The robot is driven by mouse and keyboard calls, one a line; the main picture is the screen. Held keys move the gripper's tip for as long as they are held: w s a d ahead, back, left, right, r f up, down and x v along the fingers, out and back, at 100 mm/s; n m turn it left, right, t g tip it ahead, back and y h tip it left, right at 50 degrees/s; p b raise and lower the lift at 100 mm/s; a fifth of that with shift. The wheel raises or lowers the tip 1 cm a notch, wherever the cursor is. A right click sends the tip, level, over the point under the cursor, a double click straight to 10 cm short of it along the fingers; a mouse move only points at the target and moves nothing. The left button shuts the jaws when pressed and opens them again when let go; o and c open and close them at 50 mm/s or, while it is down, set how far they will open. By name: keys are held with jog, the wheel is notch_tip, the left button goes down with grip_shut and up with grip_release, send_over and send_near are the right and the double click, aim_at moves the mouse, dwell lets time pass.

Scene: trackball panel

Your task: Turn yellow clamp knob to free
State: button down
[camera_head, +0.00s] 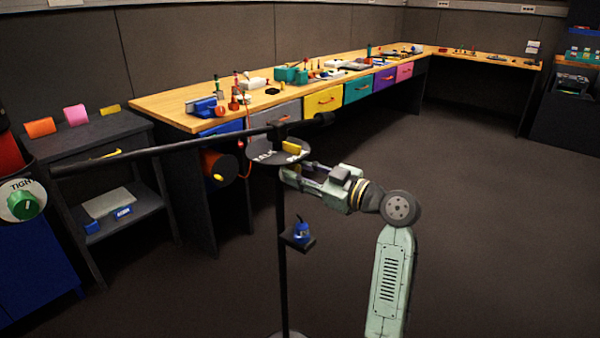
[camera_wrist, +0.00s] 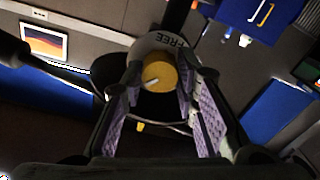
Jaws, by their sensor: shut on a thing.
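The yellow clamp knob (camera_wrist: 159,71) is round with a short white mark that lies toward its lower left in the wrist view. Behind it, a pale dial plate carries the word FREE (camera_wrist: 172,40) above and right of the knob. My gripper (camera_wrist: 160,82) has a purple-padded finger on each side of the knob and is shut on it. In the head view my gripper (camera_head: 286,172) reaches from the right to the dark lettered disc (camera_head: 262,156) on a stand, where a small yellow part (camera_head: 292,147) shows. The finger contact is hidden there.
A dark bar (camera_head: 190,148) crosses left of the stand's post (camera_head: 281,220). A small shelf on the post holds a blue item (camera_head: 302,231). A green knob (camera_head: 22,205) is at far left. The wooden workbench (camera_head: 165,105) stands behind; floor at right is clear.

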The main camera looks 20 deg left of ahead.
jog(key=m+p, duration=0.1)
jog(key=m, duration=0.5)
jog(key=shift+p, duration=0.3)
jog(key=shift+m, duration=0.3)
jog(key=c, duration=1.2)
grip_release()
jog(key=shift+c, duration=0.2)
jog(key=v, duration=1.2)
jog(key=shift+f, duration=0.1)
